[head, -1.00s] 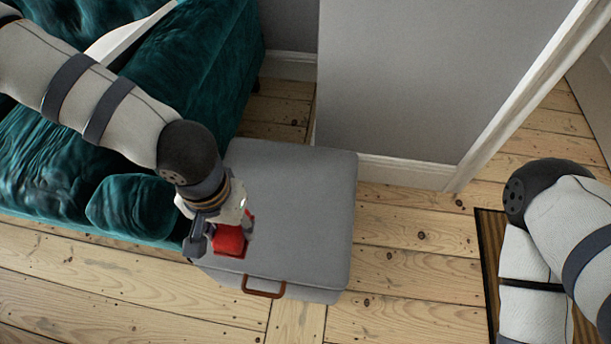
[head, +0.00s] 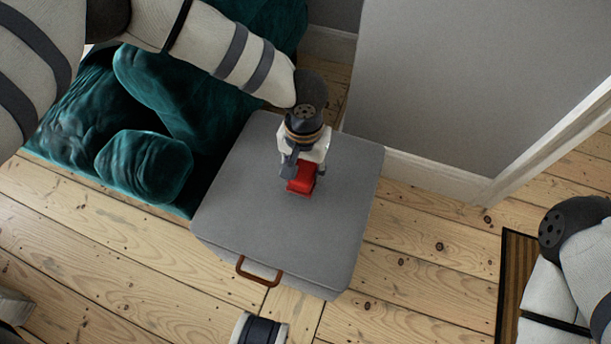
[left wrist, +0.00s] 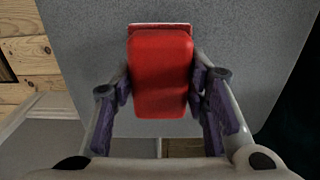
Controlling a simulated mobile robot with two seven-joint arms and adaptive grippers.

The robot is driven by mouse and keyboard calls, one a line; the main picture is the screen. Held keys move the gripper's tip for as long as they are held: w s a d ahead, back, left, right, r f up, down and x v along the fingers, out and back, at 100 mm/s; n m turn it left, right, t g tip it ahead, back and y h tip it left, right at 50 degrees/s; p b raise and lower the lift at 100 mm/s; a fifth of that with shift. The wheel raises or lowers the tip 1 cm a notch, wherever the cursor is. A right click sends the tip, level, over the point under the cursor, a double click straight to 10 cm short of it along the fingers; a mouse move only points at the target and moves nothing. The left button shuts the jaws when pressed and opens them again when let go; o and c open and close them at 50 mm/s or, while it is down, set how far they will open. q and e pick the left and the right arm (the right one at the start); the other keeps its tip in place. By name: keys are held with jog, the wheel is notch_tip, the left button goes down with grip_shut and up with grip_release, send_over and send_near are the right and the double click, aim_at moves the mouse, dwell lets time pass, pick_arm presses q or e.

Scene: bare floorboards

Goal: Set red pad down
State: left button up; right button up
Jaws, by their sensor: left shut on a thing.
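The red pad (head: 301,183) is a small red block with rounded edges. My left gripper (head: 302,172) is shut on it, above the middle of the grey box-like seat (head: 240,205). In the left wrist view, the red pad (left wrist: 160,75) sits between the two fingers of my left gripper (left wrist: 162,85), and the grey top (left wrist: 85,60) lies behind it. I cannot tell whether the pad touches the grey top. My right arm shows at the right edge, but its gripper is out of view.
A teal sofa (head: 145,165) stands left of the grey seat. A grey wall (head: 450,80) rises behind it. The seat has a brown handle (head: 258,272) at its front. A striped mat (head: 516,270) lies at the right. The grey top around the pad is clear.

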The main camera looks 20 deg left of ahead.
aim_at(305, 177)
pick_arm(q)
notch_tip(305, 177, down, 3)
jog(key=shift+w+f, duration=0.1)
jog(key=shift+w, duration=0.05)
jog(key=shift+b, duration=0.3)
jog(key=shift+f, duration=0.2)
jog(key=o, duration=1)
notch_tip(305, 177, up, 12)
jog(key=p, duration=0.2)
jog(key=shift+r+p, duration=0.25)
jog(key=shift+p, duration=0.1)
